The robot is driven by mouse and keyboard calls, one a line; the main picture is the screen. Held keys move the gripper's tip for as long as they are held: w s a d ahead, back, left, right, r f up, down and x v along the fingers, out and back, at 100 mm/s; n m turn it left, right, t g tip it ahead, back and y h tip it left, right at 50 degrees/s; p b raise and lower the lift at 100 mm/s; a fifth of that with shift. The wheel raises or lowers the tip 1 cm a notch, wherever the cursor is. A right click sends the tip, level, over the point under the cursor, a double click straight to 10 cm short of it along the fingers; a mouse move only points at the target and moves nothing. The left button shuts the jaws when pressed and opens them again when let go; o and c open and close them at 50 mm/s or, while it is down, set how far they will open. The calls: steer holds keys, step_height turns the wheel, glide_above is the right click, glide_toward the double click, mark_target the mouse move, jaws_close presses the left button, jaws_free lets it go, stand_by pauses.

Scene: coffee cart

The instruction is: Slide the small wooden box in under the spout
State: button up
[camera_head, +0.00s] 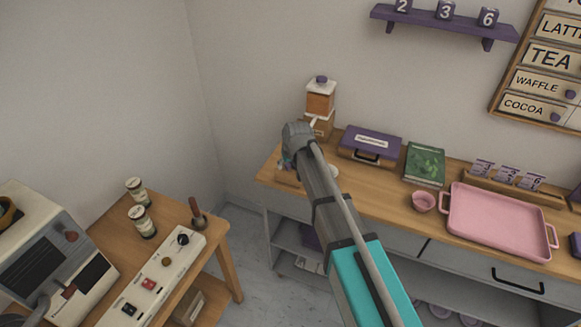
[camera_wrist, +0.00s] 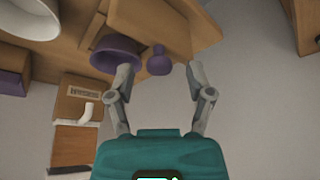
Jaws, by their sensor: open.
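The small wooden box (camera_wrist: 165,28) has a round purple knob (camera_wrist: 158,62) on its front. In the wrist view it lies just beyond my open gripper (camera_wrist: 159,70), with the knob between the fingertips and nothing clamped. In the head view my gripper (camera_head: 287,162) is at the counter's left end, and my arm hides most of the box (camera_head: 289,180). The wooden dispenser (camera_head: 320,103) stands behind, with a purple top knob and a white spout (camera_head: 314,121). The spout also shows in the wrist view (camera_wrist: 88,111), to the left of the box.
A purple bowl-like piece (camera_wrist: 115,52) is close to my left finger in the wrist view. A white round vessel (camera_wrist: 28,16) is farther left. A purple case (camera_head: 370,145), green book (camera_head: 424,164), pink bowl (camera_head: 423,202) and pink tray (camera_head: 497,222) occupy the counter rightward.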

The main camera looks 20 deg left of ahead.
steer(key=shift+f, duration=0.1)
jaws_close()
stand_by(0.4)
steer(key=shift+w, duration=0.1)
steer(key=w, duration=0.8)
steer(key=w+d, duration=0.1)
steer(key=w, duration=0.3)
steer(key=shift+w, duration=0.1)
jaws_free()
steer(key=shift+w, duration=0.1)
